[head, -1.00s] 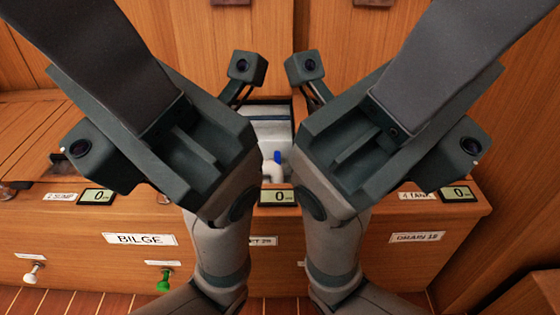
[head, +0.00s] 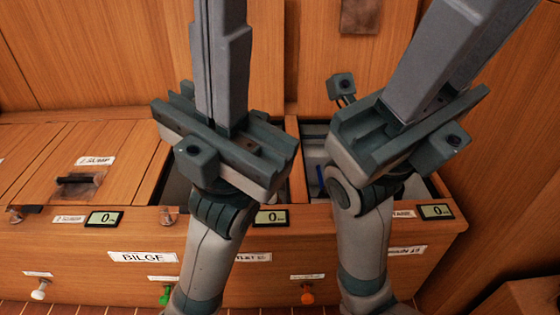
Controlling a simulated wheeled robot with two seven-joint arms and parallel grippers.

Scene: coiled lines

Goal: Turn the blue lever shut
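Only a small blue sliver, likely part of the blue lever (head: 320,176), shows inside an open compartment of the wooden bench, between my two arms. My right wrist hides most of that compartment, so the lever's angle cannot be told. My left gripper (head: 222,50) and my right gripper (head: 465,45) both point up, close to the camera and well above the bench. Their tips run toward or past the top edge of the picture. Neither touches the lever. Whether their fingers are open or shut cannot be made out.
The bench front carries a BILGE label (head: 142,257), a white knob (head: 39,290), a green knob (head: 165,295) and an orange knob (head: 307,294). Displays (head: 271,217) line its edge. A closed lid marked SUMP (head: 115,150) lies left. Wooden panels stand behind.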

